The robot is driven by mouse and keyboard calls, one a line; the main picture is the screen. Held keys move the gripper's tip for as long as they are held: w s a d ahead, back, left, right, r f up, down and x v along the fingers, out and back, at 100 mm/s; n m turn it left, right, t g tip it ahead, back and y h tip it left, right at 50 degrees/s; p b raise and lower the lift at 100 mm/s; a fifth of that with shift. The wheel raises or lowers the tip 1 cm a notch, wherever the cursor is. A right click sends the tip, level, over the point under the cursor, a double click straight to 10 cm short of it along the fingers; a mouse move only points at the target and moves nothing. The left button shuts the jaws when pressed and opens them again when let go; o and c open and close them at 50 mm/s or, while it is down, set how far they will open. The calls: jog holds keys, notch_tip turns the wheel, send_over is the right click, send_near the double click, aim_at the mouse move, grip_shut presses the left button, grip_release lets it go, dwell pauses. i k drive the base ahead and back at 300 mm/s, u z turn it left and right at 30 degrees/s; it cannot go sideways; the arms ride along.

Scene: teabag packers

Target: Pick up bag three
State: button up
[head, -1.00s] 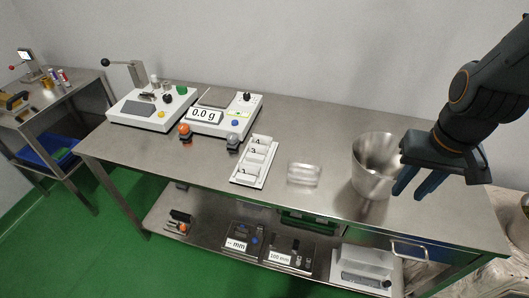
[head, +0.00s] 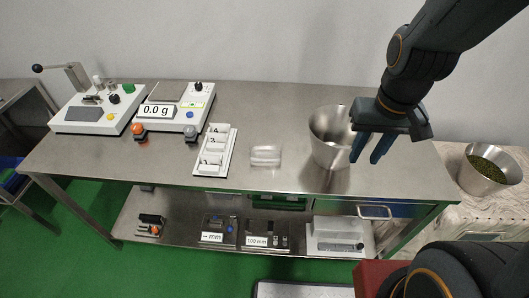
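A white holder (head: 227,164) with numbered slots stands on the steel table, left of the middle. Its labels read like 1, 3 and a further one at the back. Small pale bags seem to stand in the slots; bag three (head: 214,143) appears to be the one by the middle label, too small to make out clearly. My gripper (head: 368,148) is at the right, pointing down beside the steel bucket. Its two blue fingers are apart with nothing between them. It is well to the right of the holder.
A steel bucket (head: 328,150) and a clear tray (head: 265,156) stand between my gripper and the holder. A scale (head: 180,112) reading 0.0 g and a sealer-like machine (head: 98,112) are at the left. A bowl of green leaves (head: 487,172) is far right.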

aim_at(214, 137)
jog(key=z, duration=2.15)
jog(key=k, duration=1.5)
jog(key=u, duration=2.15)
jog(key=i, duration=1)
